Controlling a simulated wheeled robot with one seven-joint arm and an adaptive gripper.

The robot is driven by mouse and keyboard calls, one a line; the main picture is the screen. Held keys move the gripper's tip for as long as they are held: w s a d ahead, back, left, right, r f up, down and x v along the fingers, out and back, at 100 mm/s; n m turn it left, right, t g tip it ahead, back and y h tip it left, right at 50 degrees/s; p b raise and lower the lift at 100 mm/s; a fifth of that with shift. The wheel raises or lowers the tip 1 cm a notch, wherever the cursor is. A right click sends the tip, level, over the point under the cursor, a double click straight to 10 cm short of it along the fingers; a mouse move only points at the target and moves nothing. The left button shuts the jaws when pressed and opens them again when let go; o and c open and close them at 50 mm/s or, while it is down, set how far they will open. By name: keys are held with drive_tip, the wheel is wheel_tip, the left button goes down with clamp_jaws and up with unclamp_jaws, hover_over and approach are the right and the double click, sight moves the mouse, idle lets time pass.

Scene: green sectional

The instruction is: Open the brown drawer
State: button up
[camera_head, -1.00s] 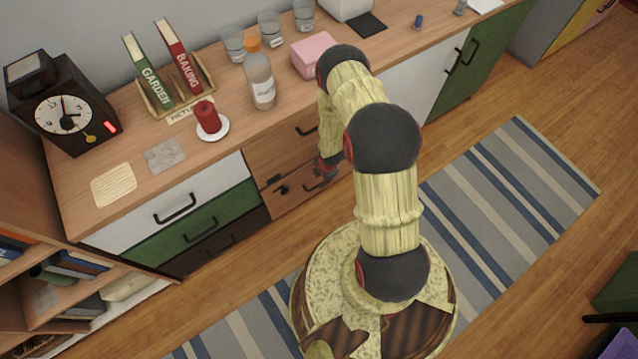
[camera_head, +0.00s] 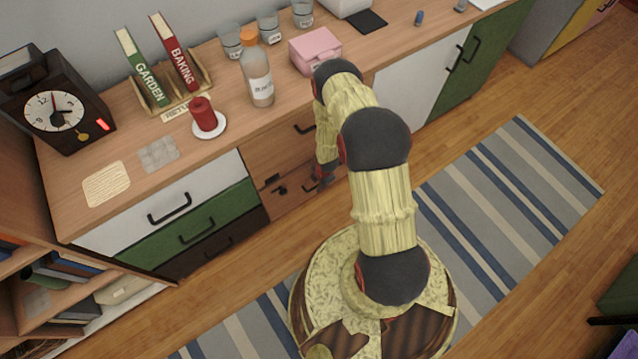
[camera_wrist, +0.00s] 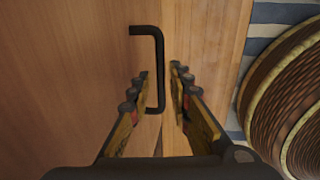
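A dark brown drawer (camera_head: 205,252) is the lowest in the left stack, under a green one and a white one, with a black handle (camera_head: 218,247). In the middle, a lighter wood-brown unit (camera_head: 265,153) has a black handle near its top. My gripper (camera_wrist: 160,72) is by the lower part of this unit in the head view, partly hidden by my arm. In the wrist view it is open, with a black handle (camera_wrist: 146,30) on a wood-brown front (camera_wrist: 70,70). The handle's long bar lies between the two fingers, with no clear contact.
The counter above holds a red candle (camera_head: 203,113), a bottle (camera_head: 258,80), a pink box (camera_head: 315,50) and a clock (camera_head: 55,110). A striped rug (camera_head: 500,190) covers the floor at right. A shelf (camera_head: 30,265) stands at far left.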

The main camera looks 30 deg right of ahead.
clamp_jaws()
idle(0.6)
